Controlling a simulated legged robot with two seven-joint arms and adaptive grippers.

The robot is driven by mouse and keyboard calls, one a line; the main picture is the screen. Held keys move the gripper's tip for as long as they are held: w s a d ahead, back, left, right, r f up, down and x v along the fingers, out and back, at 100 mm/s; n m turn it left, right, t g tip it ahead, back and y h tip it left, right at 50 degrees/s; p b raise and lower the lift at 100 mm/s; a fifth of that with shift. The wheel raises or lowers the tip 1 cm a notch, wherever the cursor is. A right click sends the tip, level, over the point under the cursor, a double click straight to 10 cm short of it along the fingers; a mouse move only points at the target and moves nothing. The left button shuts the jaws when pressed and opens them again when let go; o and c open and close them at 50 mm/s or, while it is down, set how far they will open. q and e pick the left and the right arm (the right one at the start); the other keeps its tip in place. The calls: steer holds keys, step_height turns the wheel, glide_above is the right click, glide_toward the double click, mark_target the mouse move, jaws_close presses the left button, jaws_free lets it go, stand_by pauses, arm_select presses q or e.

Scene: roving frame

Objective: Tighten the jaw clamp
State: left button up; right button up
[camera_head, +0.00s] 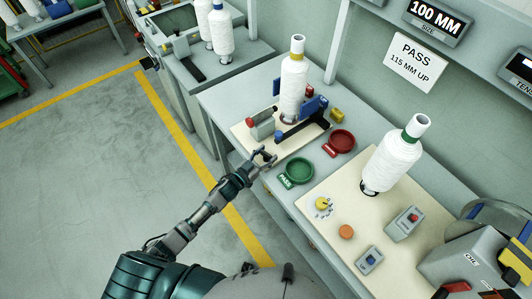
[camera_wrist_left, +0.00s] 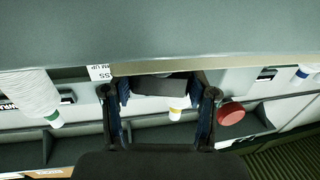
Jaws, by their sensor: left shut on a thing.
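The jaw clamp (camera_head: 288,132) stands on a pale board on the bench, with a grey jaw block (camera_head: 262,126), a blue jaw (camera_head: 314,107) and a dark bar between them. A white yarn cone (camera_head: 293,84) with a yellow band stands upright between its jaws; whether the jaws touch it is unclear. My left gripper (camera_head: 265,156) is at the front end of the clamp, low beside the board. In the left wrist view its fingers (camera_wrist_left: 160,100) stand either side of a dark grey clamp part (camera_wrist_left: 160,84). The exact grip is hard to see. My right gripper is out of view.
A green PASS dish (camera_head: 296,171) and a red dish (camera_head: 341,141) sit close to the clamp. Another yarn cone (camera_head: 395,155), a yellow dial (camera_head: 323,206) and small button boxes (camera_head: 404,223) stand on the right board. Open floor (camera_head: 85,170) lies left.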

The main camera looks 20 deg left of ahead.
arm_select(q)
steer(key=shift+w+r+m+g+h, duration=0.1)
steer(key=shift+r+m+g+h, duration=0.05)
steer(key=shift+m+g+h, duration=0.4)
steer(key=shift+w+r+m+g+h, duration=0.2)
steer(key=shift+m+h, duration=0.25)
steer(key=shift+h, duration=0.3)
steer(key=shift+s+g+h, duration=0.15)
steer(key=shift+g+h, duration=0.1)
steer(key=shift+h, duration=0.05)
steer(key=o, duration=1.2)
steer(key=shift+c, duration=0.2)
steer(key=shift+f, duration=0.2)
steer(key=shift+s, duration=0.15)
steer(key=shift+s+a+f, duration=0.1)
steer(key=shift+s+a, duration=0.15)
steer(key=shift+a, duration=0.05)
steer(key=v, duration=1.1)
